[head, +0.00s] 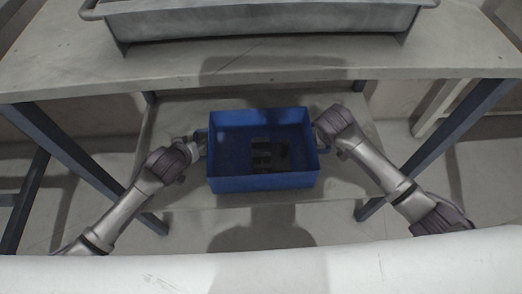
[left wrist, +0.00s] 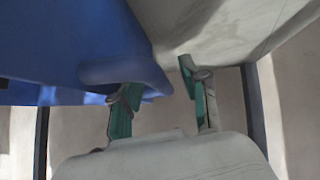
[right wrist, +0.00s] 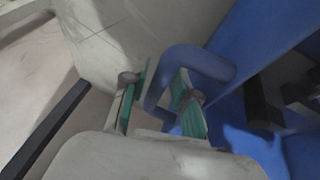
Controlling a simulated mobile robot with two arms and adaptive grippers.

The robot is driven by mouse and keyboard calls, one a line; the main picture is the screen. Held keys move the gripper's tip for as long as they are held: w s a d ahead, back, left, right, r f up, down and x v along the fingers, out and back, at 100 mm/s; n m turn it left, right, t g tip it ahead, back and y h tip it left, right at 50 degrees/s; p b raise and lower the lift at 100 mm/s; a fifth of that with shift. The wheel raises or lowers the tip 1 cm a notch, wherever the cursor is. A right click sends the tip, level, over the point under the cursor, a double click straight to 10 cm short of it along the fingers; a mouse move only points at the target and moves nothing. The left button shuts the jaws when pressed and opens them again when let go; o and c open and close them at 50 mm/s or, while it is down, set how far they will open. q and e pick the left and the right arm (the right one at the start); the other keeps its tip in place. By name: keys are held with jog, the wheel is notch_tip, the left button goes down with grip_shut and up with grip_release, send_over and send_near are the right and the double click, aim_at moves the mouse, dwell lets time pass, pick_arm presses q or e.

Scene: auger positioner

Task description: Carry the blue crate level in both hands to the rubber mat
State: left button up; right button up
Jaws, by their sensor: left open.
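The blue crate (head: 262,183) sits on the lower shelf under a worktable, with dark objects (head: 262,155) inside. My left gripper (head: 201,143) is at the crate's left side. In the left wrist view its green-padded fingers (left wrist: 158,92) are spread, one overlapping the crate's blue handle (left wrist: 125,70), the other apart from it. My right gripper (head: 321,135) is at the crate's right side. In the right wrist view the blue handle (right wrist: 195,60) passes between its fingers (right wrist: 162,82); whether both pads press on it is unclear. I see no rubber mat.
The grey tabletop (head: 120,75) overhangs the shelf (head: 180,190) behind the crate and carries a metal trough (head: 265,22). Blue table legs (head: 75,145) stand left and right (head: 440,145). Bare floor shows at both sides.

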pick_arm(q)
jog(key=c, duration=0.5)
pick_arm(e)
jog(key=c, duration=0.5)
pick_arm(q)
grip_shut()
pick_arm(e)
grip_shut()
pick_arm(q)
jog(key=shift+w+r, duration=0.1)
jog(key=shift+r, duration=0.2)
pick_arm(e)
jog(key=shift+w+r, duration=0.1)
jog(key=shift+r, duration=0.15)
